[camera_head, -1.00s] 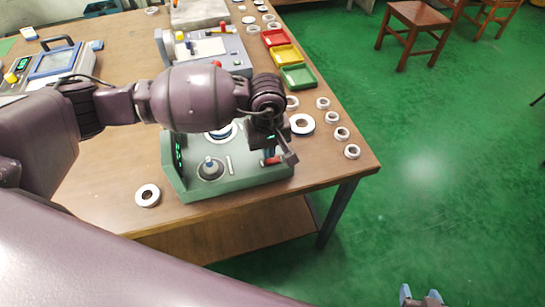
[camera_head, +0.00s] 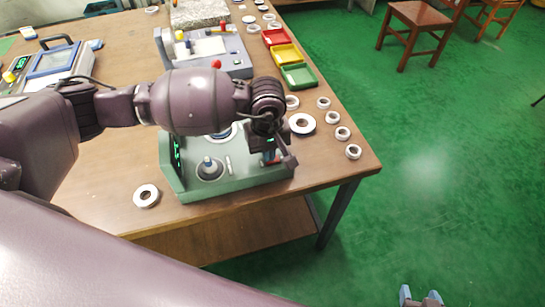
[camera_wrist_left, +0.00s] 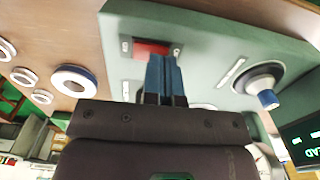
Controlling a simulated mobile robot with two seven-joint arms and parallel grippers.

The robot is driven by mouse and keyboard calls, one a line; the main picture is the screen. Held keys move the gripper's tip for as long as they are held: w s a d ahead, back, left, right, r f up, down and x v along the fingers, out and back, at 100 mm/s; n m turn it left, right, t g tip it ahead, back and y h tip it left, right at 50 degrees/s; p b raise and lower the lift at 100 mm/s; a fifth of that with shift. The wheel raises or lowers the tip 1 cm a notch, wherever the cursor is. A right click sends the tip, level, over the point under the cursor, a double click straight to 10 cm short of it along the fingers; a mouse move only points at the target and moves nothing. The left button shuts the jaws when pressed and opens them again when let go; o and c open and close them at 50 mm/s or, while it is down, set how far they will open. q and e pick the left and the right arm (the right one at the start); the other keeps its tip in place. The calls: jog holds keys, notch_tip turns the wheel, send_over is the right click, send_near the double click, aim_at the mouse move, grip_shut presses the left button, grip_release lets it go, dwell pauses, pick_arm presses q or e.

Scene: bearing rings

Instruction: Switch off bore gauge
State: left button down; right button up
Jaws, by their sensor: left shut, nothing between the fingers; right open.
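The green bore gauge (camera_head: 240,180) stands at the table's front right corner, with a lit green display (camera_head: 177,153) on its left side. The display is lit in the left wrist view too (camera_wrist_left: 303,142). A red switch (camera_wrist_left: 150,47) sits on the gauge's panel between small marks in the left wrist view. My left gripper (camera_wrist_left: 163,62) is shut and empty, its blue fingertips at the switch's lower edge; I cannot tell whether they touch it. In the head view my left gripper (camera_head: 270,157) hides most of the switch. My right gripper (camera_head: 421,298) is open, low over the floor.
A probe post (camera_head: 208,166) rises from the gauge. Rings lie around it, one at its left (camera_head: 146,196) and several at its right (camera_head: 342,133). Red, yellow and green trays (camera_head: 299,77) and other devices (camera_head: 205,50) stand further back. The table edge is close on the right.

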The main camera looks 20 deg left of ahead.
pick_arm(q)
jog(key=shift+f, duration=0.25)
pick_arm(e)
jog(key=shift+s+f, duration=0.35)
jog(key=shift+s, duration=0.05)
pick_arm(q)
jog(key=shift+f+b, duration=0.3)
jog(key=shift+b, duration=0.05)
pick_arm(e)
jog(key=shift+w+f, duration=0.1)
jog(key=shift+w, duration=0.3)
pick_arm(q)
jog(key=shift+r, duration=0.45)
jog(key=shift+r+p, duration=0.85)
jog(key=shift+r, duration=0.55)
jog(key=shift+r+p, duration=0.3)
jog(key=shift+r, duration=0.5)
jog(key=shift+r+p, duration=0.35)
jog(key=shift+r, duration=0.55)
pick_arm(e)
jog(key=r, duration=0.2)
jog(key=w+r, duration=0.1)
jog(key=r, duration=0.1)
jog(key=shift+r, duration=0.1)
jog(key=shift+s, duration=0.15)
